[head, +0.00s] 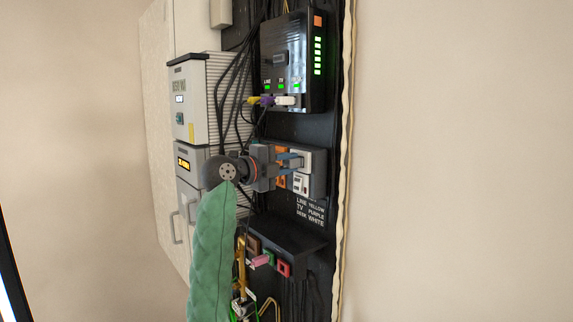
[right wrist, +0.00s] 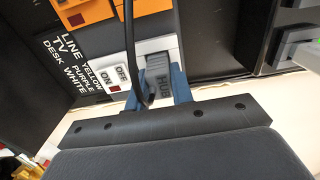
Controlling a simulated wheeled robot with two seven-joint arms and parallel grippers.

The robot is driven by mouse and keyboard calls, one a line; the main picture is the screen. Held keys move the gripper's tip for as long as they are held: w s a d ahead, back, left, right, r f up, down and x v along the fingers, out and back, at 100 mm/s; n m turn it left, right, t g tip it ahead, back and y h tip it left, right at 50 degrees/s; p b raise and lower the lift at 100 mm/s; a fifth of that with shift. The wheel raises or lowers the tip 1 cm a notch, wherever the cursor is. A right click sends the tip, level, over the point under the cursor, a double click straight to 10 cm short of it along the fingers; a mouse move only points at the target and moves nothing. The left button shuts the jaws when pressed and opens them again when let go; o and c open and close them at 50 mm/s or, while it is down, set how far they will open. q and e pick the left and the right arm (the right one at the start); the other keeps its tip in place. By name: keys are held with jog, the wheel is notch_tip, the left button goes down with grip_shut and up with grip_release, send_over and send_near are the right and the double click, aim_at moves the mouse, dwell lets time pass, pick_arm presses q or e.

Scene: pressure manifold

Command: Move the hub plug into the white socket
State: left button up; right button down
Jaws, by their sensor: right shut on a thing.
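My right gripper (head: 290,160) reaches in from the lower left and is shut on the grey hub plug (right wrist: 158,82). In the right wrist view its blue fingers (right wrist: 164,90) stand on both sides of the plug, which is marked HUB. The plug's far end meets the white socket (right wrist: 157,44). I cannot tell how deep it sits. The white socket also shows in the head view (head: 304,156), just beyond the fingertips. A black cable (right wrist: 130,45) runs up past the plug. My left gripper is not in view.
A white ON/OFF switch (right wrist: 116,78) with a red light sits beside the white socket. Orange sockets (right wrist: 85,12) are close by. A black router (head: 292,65) with plugged cables hangs above. A black shelf (head: 278,238) with coloured plugs is below.

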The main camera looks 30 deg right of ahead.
jog(key=shift+d, duration=0.1)
dwell(0.3)
jog(key=c, duration=1.1)
grip_release()
jog(key=shift+c, duration=0.2)
jog(key=shift+a+f+b, duration=0.15)
jog(key=shift+a+b, duration=0.3)
jog(key=shift+b, duration=0.05)
jog(key=a+b, duration=0.2)
jog(key=a, duration=0.1)
jog(key=shift+s+a+f, duration=0.1)
jog(key=shift+s+a, duration=0.05)
jog(key=shift+a, duration=0.25)
pick_arm(q)
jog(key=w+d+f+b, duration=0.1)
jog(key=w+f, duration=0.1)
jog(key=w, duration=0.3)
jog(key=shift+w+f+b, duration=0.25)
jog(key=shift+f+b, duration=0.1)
jog(key=shift+b, duration=0.05)
pick_arm(e)
jog(key=a, duration=0.3)
jog(key=shift+s+r, duration=0.15)
jog(key=shift+r, duration=0.1)
jog(key=shift+a, duration=0.1)
